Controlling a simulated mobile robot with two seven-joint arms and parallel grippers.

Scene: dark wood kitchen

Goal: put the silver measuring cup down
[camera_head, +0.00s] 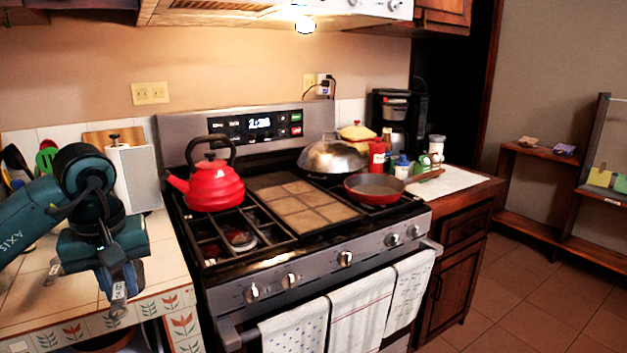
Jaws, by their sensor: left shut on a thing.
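My left gripper (116,284) points down over the front part of the tiled counter (45,310), left of the stove. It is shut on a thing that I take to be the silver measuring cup. The cup is mostly hidden by the gripper and hard to make out against the dark fingers. I cannot tell whether it touches the counter. My right gripper is not in view.
A white box-shaped speaker (134,177) and a utensil holder with a green spatula (46,158) stand at the counter's back. A red kettle (211,188), a red pan (374,188) and a domed lid (332,155) are on the stove.

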